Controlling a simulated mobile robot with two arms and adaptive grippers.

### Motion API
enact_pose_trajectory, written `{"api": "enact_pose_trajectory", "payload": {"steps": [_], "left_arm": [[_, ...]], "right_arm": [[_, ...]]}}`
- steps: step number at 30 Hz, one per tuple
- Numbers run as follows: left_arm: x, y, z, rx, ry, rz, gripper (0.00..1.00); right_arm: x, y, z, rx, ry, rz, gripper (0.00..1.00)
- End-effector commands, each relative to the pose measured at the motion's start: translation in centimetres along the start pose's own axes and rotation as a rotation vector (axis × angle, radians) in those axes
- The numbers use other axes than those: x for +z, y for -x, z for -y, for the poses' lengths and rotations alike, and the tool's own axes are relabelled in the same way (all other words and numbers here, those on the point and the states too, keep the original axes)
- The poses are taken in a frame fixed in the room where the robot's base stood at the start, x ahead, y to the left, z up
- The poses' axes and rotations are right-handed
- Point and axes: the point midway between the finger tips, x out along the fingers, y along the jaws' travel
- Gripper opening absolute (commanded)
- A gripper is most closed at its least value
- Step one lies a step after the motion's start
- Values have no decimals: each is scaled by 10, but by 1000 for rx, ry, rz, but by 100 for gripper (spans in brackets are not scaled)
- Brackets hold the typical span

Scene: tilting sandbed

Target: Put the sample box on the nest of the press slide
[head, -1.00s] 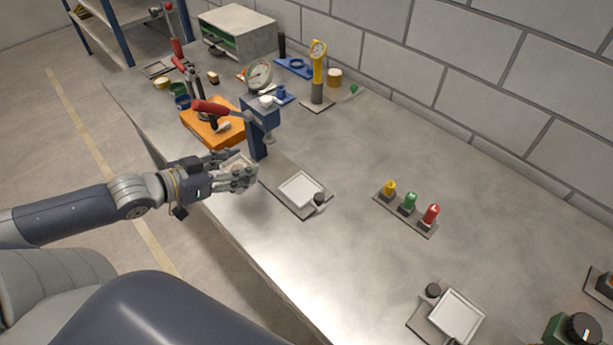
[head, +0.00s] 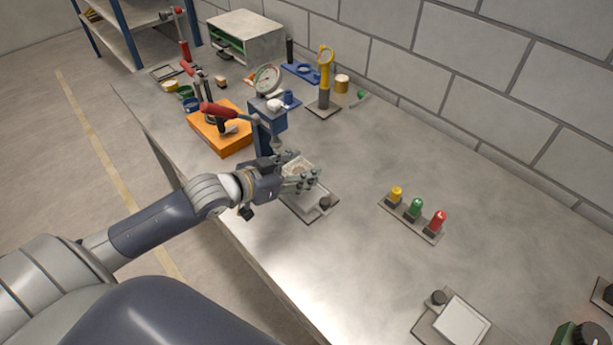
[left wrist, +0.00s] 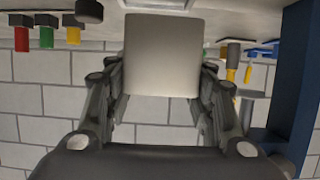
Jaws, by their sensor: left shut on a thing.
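My left gripper (head: 300,178) is shut on the sample box (left wrist: 162,55), a plain pale grey block between its fingers in the left wrist view. In the head view the fingers hide much of the box. The press slide (head: 318,210) is a dark flat plate with a round black knob at its front corner; its pale square nest is mostly covered by my gripper and the box. The box is over the nest area; I cannot tell whether it touches. The blue press (head: 268,118) with a red lever stands just behind my gripper. My right gripper is not in view.
An orange block (head: 220,128) lies left of the press. A strip with yellow, green and red buttons (head: 413,215) lies to the right. A second plate with a pale square (head: 460,325) is at the front right. The bench between them is clear.

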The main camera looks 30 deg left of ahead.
Motion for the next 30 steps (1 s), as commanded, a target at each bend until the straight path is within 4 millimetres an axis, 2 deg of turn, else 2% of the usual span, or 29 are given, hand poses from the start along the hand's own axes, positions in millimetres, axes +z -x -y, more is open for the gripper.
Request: {"api": "enact_pose_trajectory", "payload": {"steps": [5,14,24,25,30], "left_arm": [[-5,-12,-10,0,0,-1,14],[26,-26,-11,0,1,2,14],[30,-27,-11,0,-1,0,14],[31,-27,-11,0,0,3,56],[31,-27,-11,0,0,3,58]], "right_arm": [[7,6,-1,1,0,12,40],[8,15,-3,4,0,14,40],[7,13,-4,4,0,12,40],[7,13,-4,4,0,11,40],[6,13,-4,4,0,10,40]]}}
